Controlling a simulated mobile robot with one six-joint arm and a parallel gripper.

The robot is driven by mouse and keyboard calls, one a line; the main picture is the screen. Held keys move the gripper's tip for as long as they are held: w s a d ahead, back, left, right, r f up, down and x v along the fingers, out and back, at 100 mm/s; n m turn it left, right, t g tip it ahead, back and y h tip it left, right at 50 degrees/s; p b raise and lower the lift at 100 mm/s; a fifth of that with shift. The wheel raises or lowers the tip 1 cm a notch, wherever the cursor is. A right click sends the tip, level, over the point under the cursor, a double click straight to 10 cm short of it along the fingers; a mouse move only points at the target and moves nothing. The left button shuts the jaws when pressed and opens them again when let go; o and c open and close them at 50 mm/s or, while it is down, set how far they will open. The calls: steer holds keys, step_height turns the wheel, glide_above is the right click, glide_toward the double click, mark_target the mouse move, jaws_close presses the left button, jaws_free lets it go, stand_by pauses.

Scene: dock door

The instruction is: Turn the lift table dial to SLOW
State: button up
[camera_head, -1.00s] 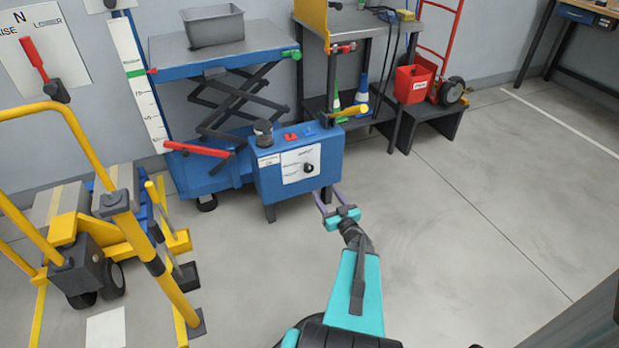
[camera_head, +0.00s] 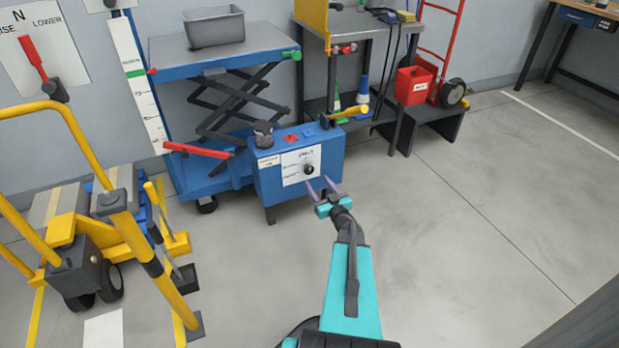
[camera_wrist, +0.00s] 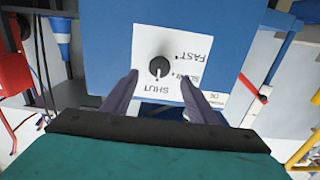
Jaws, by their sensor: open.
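The lift table dial (camera_head: 309,169) is a small round black knob on a white plate on the front of the blue control box (camera_head: 266,180). In the wrist view the dial (camera_wrist: 159,66) shows upside down, with SHUT, SLOW and FAST printed around it. Its light mark appears to face SHUT. My gripper (camera_head: 320,182) is open and empty, just in front of the box and slightly below the dial. In the wrist view the gripper's fingertips (camera_wrist: 158,77) lie on either side of the dial, a little short of it; they appear apart from it.
A black knob (camera_head: 263,134) and red and blue buttons sit on top of the box. A red lever (camera_head: 198,150) sticks out at left and a yellow handle (camera_head: 347,112) at right. A yellow pallet truck (camera_head: 85,245) stands at left. The floor at right is clear.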

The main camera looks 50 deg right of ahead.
mark_target(309, 171)
steer(key=shift+b+x, duration=0.7)
steer(key=shift+x, duration=2.75)
